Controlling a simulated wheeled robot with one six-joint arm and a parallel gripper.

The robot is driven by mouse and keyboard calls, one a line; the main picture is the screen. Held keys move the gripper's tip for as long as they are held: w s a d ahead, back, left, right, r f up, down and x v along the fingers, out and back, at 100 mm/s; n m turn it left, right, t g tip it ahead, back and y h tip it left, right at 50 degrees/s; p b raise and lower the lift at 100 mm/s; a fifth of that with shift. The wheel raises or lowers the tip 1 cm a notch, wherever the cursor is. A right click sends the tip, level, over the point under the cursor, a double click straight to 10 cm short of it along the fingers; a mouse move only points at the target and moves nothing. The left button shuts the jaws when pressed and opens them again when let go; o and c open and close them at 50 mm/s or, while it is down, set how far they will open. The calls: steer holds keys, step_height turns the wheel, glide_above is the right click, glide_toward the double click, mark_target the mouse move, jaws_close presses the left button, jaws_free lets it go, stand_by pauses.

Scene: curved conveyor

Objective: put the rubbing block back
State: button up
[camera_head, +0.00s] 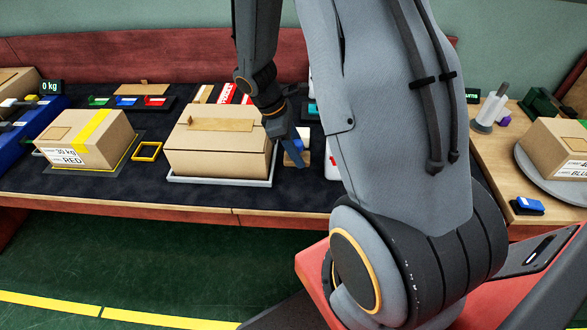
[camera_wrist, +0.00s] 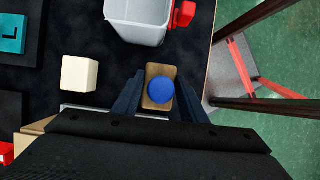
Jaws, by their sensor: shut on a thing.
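The rubbing block appears to be a small tan block with a round blue knob on top. In the wrist view the block (camera_wrist: 152,100) sits between the two dark fingers of my gripper (camera_wrist: 161,92), which is shut on it. In the head view my gripper (camera_head: 288,143) points down just right of a large carton, and the block (camera_head: 302,157) shows partly behind the fingers. I cannot tell whether the block touches the dark tabletop. No spot for the block can be made out for sure.
A pale cube (camera_wrist: 79,73) lies left of the gripper in the wrist view. A grey-white container with a red part (camera_wrist: 136,24) stands above. The large carton (camera_head: 218,149) rests on a light tray close by. Another carton (camera_head: 85,139) is farther left. The table edge is near at right in the wrist view.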

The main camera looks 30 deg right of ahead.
mark_target(288, 157)
steer(key=shift+f+p, duration=0.65)
steer(key=shift+f, duration=3.25)
steer(key=shift+f, duration=0.1)
steer(key=o, duration=1.2)
steer(key=shift+c, duration=0.2)
steer(key=b+v, duration=0.1)
steer(key=v, duration=0.7)
steer(key=b+v, duration=0.1)
steer(key=v, duration=0.3)
steer(key=shift+s+a+r+b, duration=0.25)
steer(key=shift+r+b, duration=0.05)
steer(key=shift+r, duration=0.1)
steer(key=s+a+r+m+t+y, duration=0.3)
steer(key=s+a+r+m, duration=0.4)
steer(key=s+m, duration=0.3)
steer(key=shift+a+r+m+t+y, duration=0.4)
steer(key=shift+a+m, duration=0.2)
steer(key=shift+a, duration=0.25)
